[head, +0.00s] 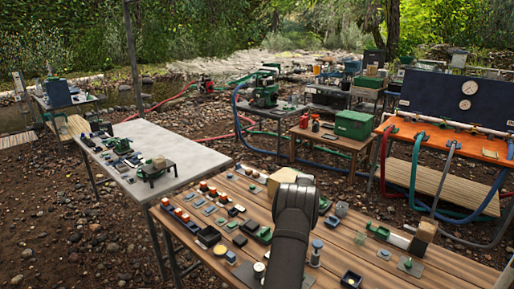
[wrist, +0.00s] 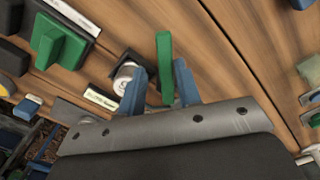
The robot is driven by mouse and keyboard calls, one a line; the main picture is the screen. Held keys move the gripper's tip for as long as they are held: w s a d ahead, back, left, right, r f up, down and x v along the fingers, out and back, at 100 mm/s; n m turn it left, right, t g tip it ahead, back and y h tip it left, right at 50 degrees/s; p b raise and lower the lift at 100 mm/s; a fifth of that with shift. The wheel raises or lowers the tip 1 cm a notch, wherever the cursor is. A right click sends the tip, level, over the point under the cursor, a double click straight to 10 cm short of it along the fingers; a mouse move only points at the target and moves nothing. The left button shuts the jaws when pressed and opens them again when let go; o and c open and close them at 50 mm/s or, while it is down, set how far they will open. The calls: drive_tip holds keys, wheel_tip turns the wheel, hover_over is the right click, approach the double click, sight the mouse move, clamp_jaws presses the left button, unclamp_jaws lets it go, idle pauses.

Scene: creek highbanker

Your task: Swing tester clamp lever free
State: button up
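In the wrist view a green lever (wrist: 164,50) stands out between the two blue fingers of my gripper (wrist: 159,68). Gaps show on both sides of the lever, so the fingers look open around it, not closed on it. The lever's lower end is hidden by the gripper body. A round silver metal part (wrist: 125,73) on a dark base sits just left of the left finger, with a small pale label plate (wrist: 101,98) beside it. In the head view my arm hides the gripper and the lever.
A green block on a dark plate (wrist: 57,42) lies at upper left in the wrist view. The wooden table (head: 330,262) carries several small fixtures around my arm. A grey table (head: 150,140) stands at left and an orange bench (head: 455,143) at right.

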drive_tip(key=r+t, duration=0.1)
drive_tip(key=r, duration=0.1)
drive_tip(key=r+m+t, duration=0.1)
drive_tip(key=r+t, duration=0.1)
drive_tip(key=r, duration=0.1)
drive_tip(key=s+r+t, duration=0.1)
drive_tip(key=r+t, duration=0.1)
drive_tip(key=shift+d+r+m, duration=0.25)
drive_tip(key=shift+r+m, duration=0.05)
drive_tip(key=shift+t, duration=0.3)
drive_tip(key=shift+s+d+f, duration=0.1)
drive_tip(key=shift+f, duration=1.95)
drive_tip(key=shift+s+d+f, duration=0.1)
drive_tip(key=shift+f, duration=1.9)
drive_tip(key=c, duration=0.3)
